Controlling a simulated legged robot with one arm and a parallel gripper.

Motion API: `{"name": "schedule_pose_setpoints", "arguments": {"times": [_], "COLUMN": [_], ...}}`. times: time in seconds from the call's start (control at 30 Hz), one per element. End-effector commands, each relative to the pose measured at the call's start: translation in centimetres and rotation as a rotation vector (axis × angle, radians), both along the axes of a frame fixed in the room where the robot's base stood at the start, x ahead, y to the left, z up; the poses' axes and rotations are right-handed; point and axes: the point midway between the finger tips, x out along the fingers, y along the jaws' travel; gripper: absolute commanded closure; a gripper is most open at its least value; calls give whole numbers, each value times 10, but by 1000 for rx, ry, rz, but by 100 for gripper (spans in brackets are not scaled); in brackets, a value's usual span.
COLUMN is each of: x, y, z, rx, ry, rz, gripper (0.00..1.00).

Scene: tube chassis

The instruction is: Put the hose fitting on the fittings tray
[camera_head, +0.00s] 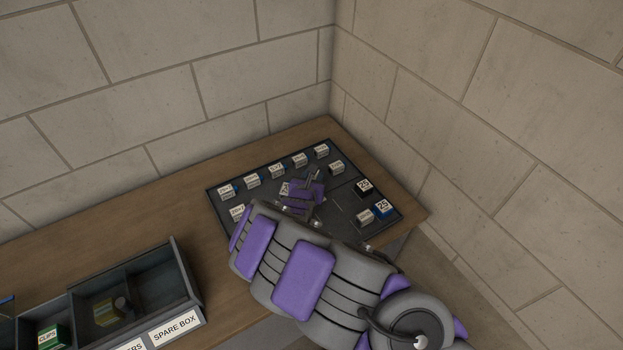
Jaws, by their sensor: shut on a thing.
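The fittings tray (346,207) is a dark, shallow tray with thin dividing lines, lying at the right end of the wooden bench. My gripper (310,181) is over the middle of the tray, its purple fingers shut on a small grey piece, which I take to be the hose fitting (313,175). Only a little of that piece shows between the fingers. I cannot tell whether it touches the tray. My arm hides the tray's front left part.
Several small labelled blocks stand along the tray's back (276,172) and right side (382,209). A dark divided bin (180,272), labelled SPARE BOX, stands front left with small items in it. Walls meet behind the bench. The bench between bin and tray is clear.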

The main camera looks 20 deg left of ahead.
Motion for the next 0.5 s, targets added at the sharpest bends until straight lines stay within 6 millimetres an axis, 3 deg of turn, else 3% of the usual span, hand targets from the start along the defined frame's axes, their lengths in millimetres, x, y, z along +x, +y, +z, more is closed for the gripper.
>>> {"name": "schedule_pose_setpoints", "arguments": {"times": [0.07, 0.1, 0.33, 0.5], "x": [0, 0, -1, -1], "y": [-4, -4, 4, 5], "z": [-2, -2, -3, -3], "rx": [-2, -3, -8, -7], "ry": [3, 3, 2, 0], "rz": [-2, -3, -1, -1], "gripper": [100, 61, 39, 39]}}
